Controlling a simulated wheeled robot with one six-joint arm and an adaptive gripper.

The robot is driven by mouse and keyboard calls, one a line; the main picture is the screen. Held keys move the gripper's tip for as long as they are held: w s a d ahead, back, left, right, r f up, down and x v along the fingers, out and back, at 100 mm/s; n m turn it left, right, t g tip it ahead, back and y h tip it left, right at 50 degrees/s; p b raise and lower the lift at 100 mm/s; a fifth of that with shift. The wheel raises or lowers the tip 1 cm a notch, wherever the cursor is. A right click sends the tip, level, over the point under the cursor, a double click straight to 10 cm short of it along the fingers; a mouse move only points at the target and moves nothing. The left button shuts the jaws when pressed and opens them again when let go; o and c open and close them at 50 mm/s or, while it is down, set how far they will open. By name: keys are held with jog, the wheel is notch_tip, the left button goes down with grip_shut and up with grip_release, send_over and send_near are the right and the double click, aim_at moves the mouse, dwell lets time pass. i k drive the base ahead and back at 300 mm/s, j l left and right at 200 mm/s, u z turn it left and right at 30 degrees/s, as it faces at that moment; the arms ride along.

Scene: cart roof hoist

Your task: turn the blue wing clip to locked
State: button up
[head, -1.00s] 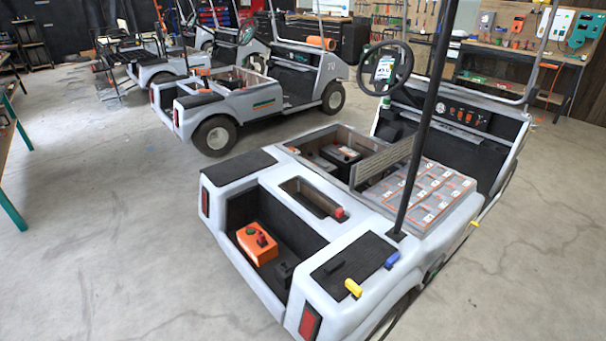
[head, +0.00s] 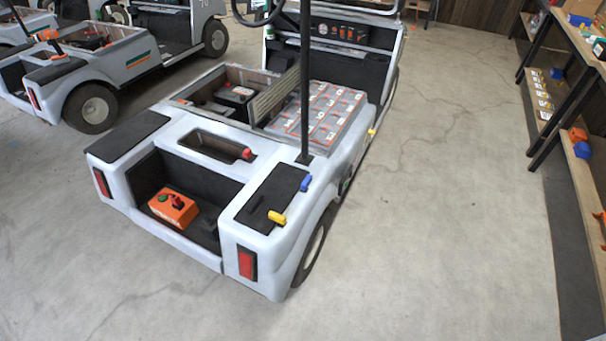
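The blue wing clip (head: 305,184) is on the right rear of the nearest cart (head: 283,240). It sits at the edge of a black pad (head: 262,212), just below the foot of a black post (head: 306,80). It is small here, and I cannot tell its locked or unlocked position. A yellow clip (head: 277,218) sits nearer to me on the same pad. Another small yellow piece (head: 372,132) is farther along the cart's right side. My gripper is not in view.
Other carts (head: 90,75) stand at the upper left. Wooden shelving (head: 580,100) with coloured parts runs along the right. The concrete floor (head: 450,220) between cart and shelving is clear.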

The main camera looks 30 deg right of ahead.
aim_at(307, 181)
jog(key=i+l, duration=0.8)
jog(key=l, duration=0.2)
